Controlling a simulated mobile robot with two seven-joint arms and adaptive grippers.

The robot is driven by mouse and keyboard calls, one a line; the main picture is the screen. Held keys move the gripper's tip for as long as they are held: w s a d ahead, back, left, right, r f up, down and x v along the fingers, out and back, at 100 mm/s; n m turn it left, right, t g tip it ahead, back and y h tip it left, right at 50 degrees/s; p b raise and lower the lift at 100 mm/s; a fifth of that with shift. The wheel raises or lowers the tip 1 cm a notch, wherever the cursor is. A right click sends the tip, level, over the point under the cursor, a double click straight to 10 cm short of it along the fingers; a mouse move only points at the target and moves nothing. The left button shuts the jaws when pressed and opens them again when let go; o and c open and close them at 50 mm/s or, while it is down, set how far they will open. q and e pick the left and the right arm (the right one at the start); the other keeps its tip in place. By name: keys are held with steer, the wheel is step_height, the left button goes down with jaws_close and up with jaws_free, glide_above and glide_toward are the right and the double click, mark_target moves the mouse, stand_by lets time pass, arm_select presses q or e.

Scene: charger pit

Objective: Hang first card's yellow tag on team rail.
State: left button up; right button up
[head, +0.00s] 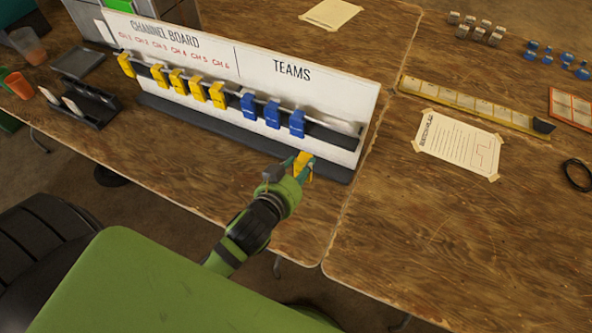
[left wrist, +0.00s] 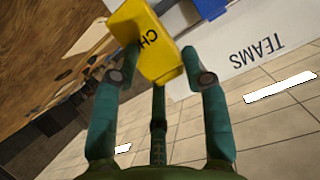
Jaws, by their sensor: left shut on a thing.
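The channel board (head: 230,62) is white, with "CHANNEL BOARD" at its left and "TEAMS" at its right. Several yellow tags (head: 178,82) hang in a row on its left part. Three blue tags (head: 272,114) hang under TEAMS on the team rail (head: 335,133), whose right end is bare. My left gripper (head: 302,168) is shut on a yellow tag (head: 304,165), in front of the board's lower right part and below the rail. In the left wrist view the held tag (left wrist: 155,45) is tilted between the fingers, with "CH" lettering partly showing. My right gripper is not in view.
A dark base ledge (head: 240,139) runs along the board's foot. A written sheet (head: 457,144) and a yellow strip (head: 475,105) lie to the right. A black card holder (head: 90,103) stands at the left. The right table's near part is clear.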

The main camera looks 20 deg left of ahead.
mark_target(304, 159)
arm_select(q)
steer(key=shift+w, duration=0.7)
steer(key=shift+w+d+b, duration=0.15)
steer(key=shift+w+b, duration=0.4)
steer(key=shift+w, duration=1.2)
steer(key=shift+w+d+b, duration=0.1)
steer(key=shift+w+b, duration=0.55)
steer(key=shift+w, duration=1.4)
steer(key=shift+w+b, duration=1.05)
steer(key=shift+w, duration=0.95)
steer(key=shift+s+f, duration=0.1)
steer(key=shift+f, duration=0.5)
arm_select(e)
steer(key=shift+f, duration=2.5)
arm_select(q)
steer(key=o, duration=1.3)
